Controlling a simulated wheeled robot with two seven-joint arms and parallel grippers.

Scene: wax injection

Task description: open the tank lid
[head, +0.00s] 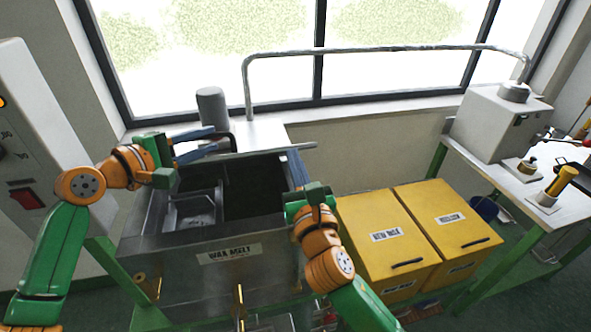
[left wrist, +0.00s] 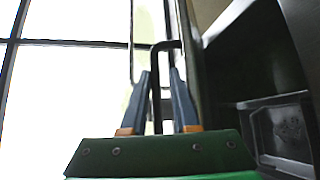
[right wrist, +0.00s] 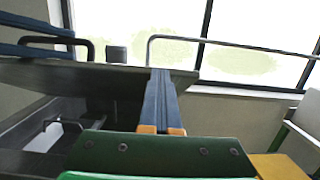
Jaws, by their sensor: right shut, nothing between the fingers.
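The wax melt tank (head: 215,262) stands at centre-left with its top opening uncovered and its dark inside showing. Its lid (head: 302,146) is raised at the back of the opening, seen nearly edge-on; it also shows in the right wrist view (right wrist: 55,73). A black lid handle (left wrist: 157,85) lies between the spread fingers of my left gripper (left wrist: 160,80); no firm contact is visible. My left gripper is open at the back left of the tank (head: 212,140). My right gripper (head: 293,158) is shut and empty at the tank's right side, its fingertips (right wrist: 160,72) by the lid's edge.
Two yellow bins (head: 385,240) stand right of the tank. A bench with a grey box machine (head: 500,122) is at the far right. A grey cylinder (head: 211,106) and a metal rail (head: 380,50) stand behind the tank by the window. A white cabinet (head: 40,130) is at left.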

